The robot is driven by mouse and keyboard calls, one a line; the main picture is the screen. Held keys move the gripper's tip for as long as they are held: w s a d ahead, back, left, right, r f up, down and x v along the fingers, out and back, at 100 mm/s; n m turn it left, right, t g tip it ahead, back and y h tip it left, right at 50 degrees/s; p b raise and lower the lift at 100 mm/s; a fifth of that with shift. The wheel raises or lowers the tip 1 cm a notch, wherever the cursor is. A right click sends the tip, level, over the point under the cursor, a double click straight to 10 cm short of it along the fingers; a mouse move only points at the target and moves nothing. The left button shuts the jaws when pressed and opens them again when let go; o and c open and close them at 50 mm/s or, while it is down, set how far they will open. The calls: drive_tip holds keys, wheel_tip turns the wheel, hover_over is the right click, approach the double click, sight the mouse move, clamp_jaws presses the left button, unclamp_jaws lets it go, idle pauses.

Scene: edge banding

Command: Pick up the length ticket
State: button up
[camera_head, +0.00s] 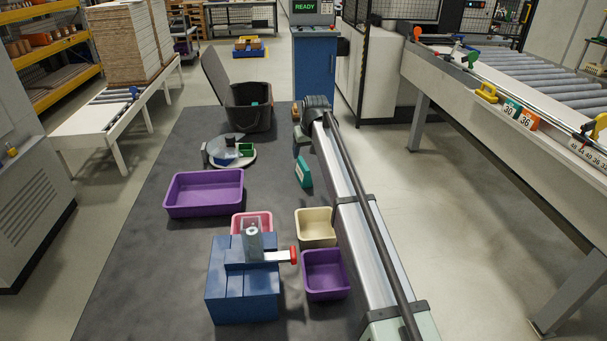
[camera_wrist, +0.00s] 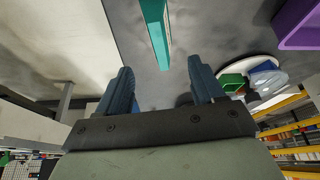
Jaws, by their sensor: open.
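The length ticket (camera_head: 303,172) is a small teal block with a pale face, standing on the dark mat just left of my arm. In the wrist view the teal ticket (camera_wrist: 155,32) shows at the top, ahead of and between my fingers and apart from them. My gripper (camera_wrist: 163,80) is open and empty, its two blue fingers spread. In the head view my gripper sits beyond the ticket, at the far end of my arm, and its fingertips are mostly hidden by the wrist.
A round plate (camera_head: 232,153) with green and blue pieces and a purple tray (camera_head: 204,193) lie left. Nearer are a cream bin (camera_head: 316,227), a small purple bin (camera_head: 325,274), a pink bin (camera_head: 264,217) and a blue block fixture (camera_head: 243,290). A black open bin (camera_head: 247,118) stands behind.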

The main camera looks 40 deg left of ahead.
sight(304, 164)
drive_tip(key=x, duration=1)
drive_tip(key=shift+w+a+f, duration=0.1)
drive_tip(key=shift+f, duration=0.15)
drive_tip(key=shift+f, duration=0.25)
idle(0.4)
drive_tip(key=shift+c, duration=0.3)
drive_tip(key=c, duration=1)
